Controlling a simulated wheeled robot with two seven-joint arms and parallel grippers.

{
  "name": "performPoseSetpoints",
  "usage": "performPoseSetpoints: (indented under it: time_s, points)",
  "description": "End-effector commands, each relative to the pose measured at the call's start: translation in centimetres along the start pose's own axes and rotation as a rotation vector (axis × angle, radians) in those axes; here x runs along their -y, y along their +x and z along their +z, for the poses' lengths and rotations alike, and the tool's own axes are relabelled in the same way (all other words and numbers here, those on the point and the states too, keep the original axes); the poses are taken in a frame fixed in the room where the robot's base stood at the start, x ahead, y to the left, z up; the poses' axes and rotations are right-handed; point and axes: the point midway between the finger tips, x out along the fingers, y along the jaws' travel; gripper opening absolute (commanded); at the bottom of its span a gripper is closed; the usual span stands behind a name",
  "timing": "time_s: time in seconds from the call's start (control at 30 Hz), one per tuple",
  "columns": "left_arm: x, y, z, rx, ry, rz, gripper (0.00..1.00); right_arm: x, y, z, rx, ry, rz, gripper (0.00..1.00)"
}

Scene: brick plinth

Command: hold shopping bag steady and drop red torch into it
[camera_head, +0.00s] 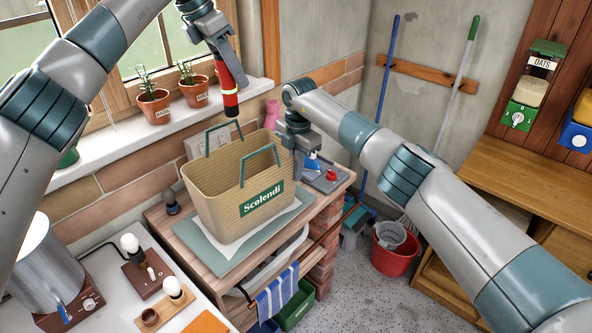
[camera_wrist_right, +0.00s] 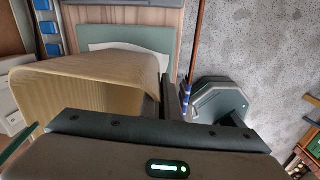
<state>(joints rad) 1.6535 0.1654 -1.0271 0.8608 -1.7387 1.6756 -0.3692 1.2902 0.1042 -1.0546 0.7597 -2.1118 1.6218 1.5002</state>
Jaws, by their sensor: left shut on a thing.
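The tan shopping bag (camera_head: 222,205), marked Scolendi, stands upright with two green-grey handles raised. Its tan side and opening also show in the right wrist view (camera_wrist_right: 85,85). My left gripper (camera_head: 220,52) is shut on the upper part of the red torch (camera_head: 229,88). The torch hangs steeply, slightly tilted, with its dark lower end above the bag's far side. My right gripper (camera_head: 292,140) is at the bag's right side, close to the rim.
The bag stands on a grey-green mat (camera_head: 208,252) on a wooden bench. A grey device with a red knob (camera_head: 331,175) sits right of it. Potted plants (camera_head: 153,106) line the sill behind. A metal pot (camera_head: 45,262) and lamp blocks occupy the front-left counter.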

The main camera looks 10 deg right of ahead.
Motion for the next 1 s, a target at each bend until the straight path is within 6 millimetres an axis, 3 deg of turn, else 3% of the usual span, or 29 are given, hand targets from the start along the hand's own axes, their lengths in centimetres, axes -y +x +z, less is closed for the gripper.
performPoseSetpoints:
  time_s: [0.1, 0.23, 0.73, 1.0]
  points:
    - [-0.3, 2.2, -1.6, -0.002, 0.0, -0.001, 0.1, 0.0, -0.1, 0.0, 0.0, 0.0, 0.001, 0.0]
    - [-0.3, 3.7, -2.5, -0.001, 0.001, -0.003, 0.1, 0.0, -0.1, 0.0, 0.0, 0.0, 0.001, 0.0]
    - [-0.3, 4.2, -2.7, -0.001, 0.001, -0.003, 0.1, 0.0, 0.0, 0.0, 0.0, 0.0, 0.001, 0.0]
    - [-0.2, 5.9, -3.4, 0.0, 0.001, -0.005, 0.1, 0.0, -0.1, 0.0, 0.0, 0.0, 0.001, 0.0]
